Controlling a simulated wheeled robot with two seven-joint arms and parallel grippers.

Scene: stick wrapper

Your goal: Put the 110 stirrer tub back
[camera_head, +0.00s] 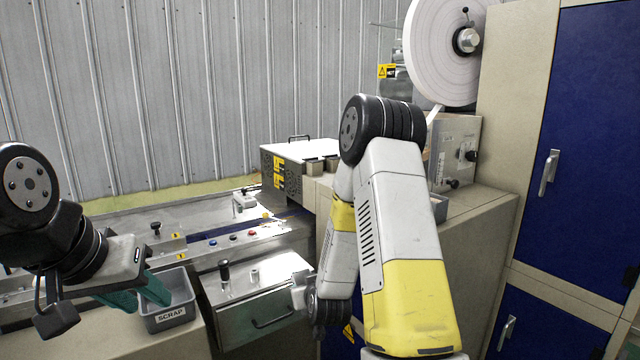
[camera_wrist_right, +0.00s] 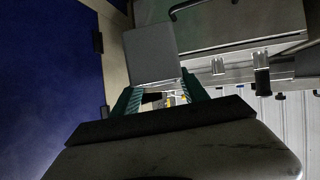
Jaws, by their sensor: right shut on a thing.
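In the right wrist view, a plain grey box-like tub (camera_wrist_right: 151,55) is at the tips of the teal fingers of my right gripper (camera_wrist_right: 162,94). The gripper is shut on it, one finger on each side. I can read no 110 label on it. In the head view my right arm hangs down in the middle, and its fingers and the tub are hidden. My left gripper (camera_head: 145,297) is open and empty, its teal fingers spread by the grey SCRAP bin (camera_head: 170,317).
A metal drawer unit (camera_head: 262,300) with a black handle lies right of the bin. A control panel (camera_head: 225,242) with coloured buttons runs behind it. A large white reel (camera_head: 440,55) hangs above the machine. Blue cabinet doors (camera_head: 590,150) stand at right.

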